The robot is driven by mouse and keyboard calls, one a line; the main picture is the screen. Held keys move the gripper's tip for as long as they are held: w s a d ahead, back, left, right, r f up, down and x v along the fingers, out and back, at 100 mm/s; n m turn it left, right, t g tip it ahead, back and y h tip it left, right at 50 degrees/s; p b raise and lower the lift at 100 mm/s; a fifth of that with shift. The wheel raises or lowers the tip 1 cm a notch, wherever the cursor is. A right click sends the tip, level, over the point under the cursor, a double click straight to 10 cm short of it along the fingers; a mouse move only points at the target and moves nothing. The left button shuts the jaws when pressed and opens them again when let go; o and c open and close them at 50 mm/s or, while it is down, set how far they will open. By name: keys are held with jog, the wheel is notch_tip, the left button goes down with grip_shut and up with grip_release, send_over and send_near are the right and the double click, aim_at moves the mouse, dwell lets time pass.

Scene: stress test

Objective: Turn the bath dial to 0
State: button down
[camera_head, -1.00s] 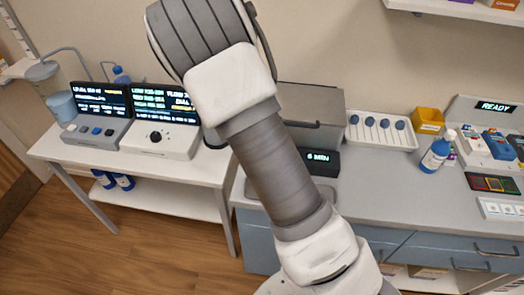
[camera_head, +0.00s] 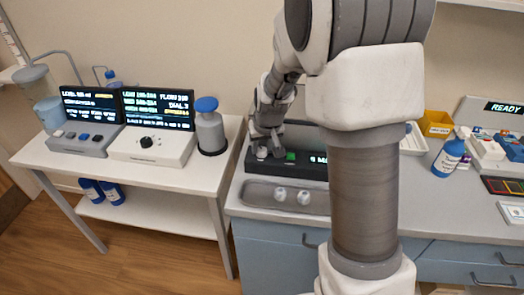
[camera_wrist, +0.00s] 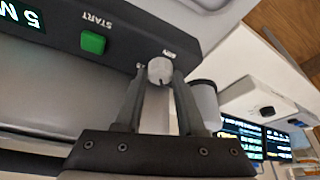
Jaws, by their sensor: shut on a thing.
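The dial of the bath is a small white knob (camera_wrist: 160,70) at the end of a dark front panel, with small lettering beside it. A pointer mark shows on its near edge, but I cannot read its setting. My gripper (camera_wrist: 160,84) has one finger on each side of it and is shut on it. In the head view my gripper (camera_head: 267,143) reaches down to the left end of the dark panel (camera_head: 288,168). A green START button (camera_wrist: 93,42) and a lit display (camera_wrist: 22,16) reading "5 M…" sit along the panel.
A grey tray (camera_head: 258,194) with two white pieces lies before the panel. A grey blue-capped container (camera_head: 209,133) stands left on the white side table. A white box with a black knob (camera_head: 147,143) and lit screen stands there too. My arm hides the counter's middle.

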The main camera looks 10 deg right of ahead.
dwell(0.4)
jog(key=c, duration=0.8)
grip_release()
jog(key=p+v, duration=0.2)
jog(key=v, duration=1.5)
jog(key=shift+r, duration=0.25)
